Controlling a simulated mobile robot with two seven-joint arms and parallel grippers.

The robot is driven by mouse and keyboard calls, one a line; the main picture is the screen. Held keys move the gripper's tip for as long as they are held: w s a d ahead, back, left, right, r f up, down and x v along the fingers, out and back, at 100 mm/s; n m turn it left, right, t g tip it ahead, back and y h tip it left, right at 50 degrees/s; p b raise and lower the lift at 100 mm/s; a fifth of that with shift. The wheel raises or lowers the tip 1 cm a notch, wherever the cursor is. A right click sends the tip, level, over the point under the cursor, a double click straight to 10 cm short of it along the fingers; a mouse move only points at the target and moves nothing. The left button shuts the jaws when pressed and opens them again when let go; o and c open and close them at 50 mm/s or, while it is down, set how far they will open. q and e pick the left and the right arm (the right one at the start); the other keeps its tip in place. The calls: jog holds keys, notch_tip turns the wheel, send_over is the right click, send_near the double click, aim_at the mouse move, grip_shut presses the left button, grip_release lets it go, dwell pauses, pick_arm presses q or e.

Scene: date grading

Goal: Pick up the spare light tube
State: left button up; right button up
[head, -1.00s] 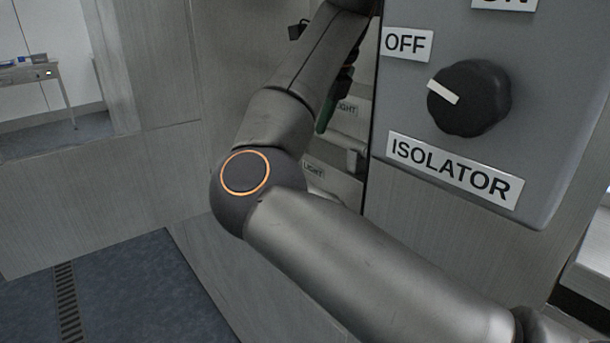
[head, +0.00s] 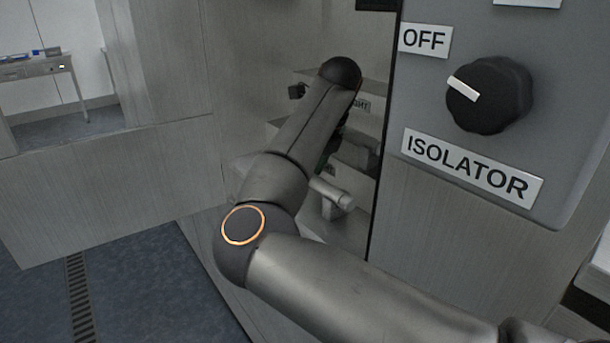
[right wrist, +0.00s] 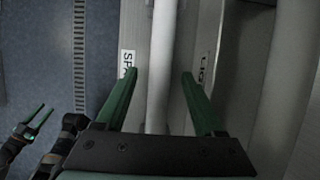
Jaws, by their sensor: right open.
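In the right wrist view a pale white tube (right wrist: 160,60) runs lengthwise beside a label whose visible letters read "SPA" (right wrist: 127,63). My right gripper (right wrist: 158,75) is open, with one green finger on each side of this tube; I cannot tell whether either touches it. In the head view my right arm hides most of its gripper. A pale tube end (head: 331,192) shows there beside the arm, on a bracket. My left gripper (right wrist: 30,125) shows at the lower left of the right wrist view, its green fingers apart and empty.
A second, thicker pale tube (right wrist: 293,60) runs along the right of the wrist view, near another partly cut-off label (right wrist: 205,68). In the head view the grey isolator box (head: 440,100) with its black knob (head: 488,96) stands right of the shelf recess. Blue floor (head: 140,290) lies at lower left.

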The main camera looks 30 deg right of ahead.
grip_shut()
dwell(0.5)
